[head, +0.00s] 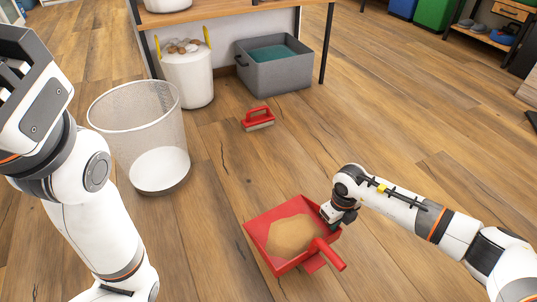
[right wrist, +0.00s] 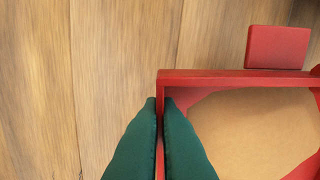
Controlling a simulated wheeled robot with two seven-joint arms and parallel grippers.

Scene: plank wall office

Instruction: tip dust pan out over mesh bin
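The red dust pan (head: 262,232) is at the lower middle of the head view, with a heap of tan dust (head: 291,236) in it and its handle towards the lower right. My right gripper (head: 334,214) is shut on the pan's side wall. In the right wrist view its green fingers (right wrist: 160,125) pinch the red wall (right wrist: 230,78) from both sides. The pan looks about level; its height over the floor is hard to tell. The mesh bin (head: 140,118) stands upright at the left, apart from the pan, and looks empty. My left arm's end (head: 30,95) shows at the far left; its fingertips are not clear.
A red brush (head: 258,118) lies on the floor beyond the pan. A white bin (head: 188,78) with crumpled items and a grey crate (head: 274,72) stand by the desk (head: 215,12). Bare plank floor lies between the pan and the mesh bin.

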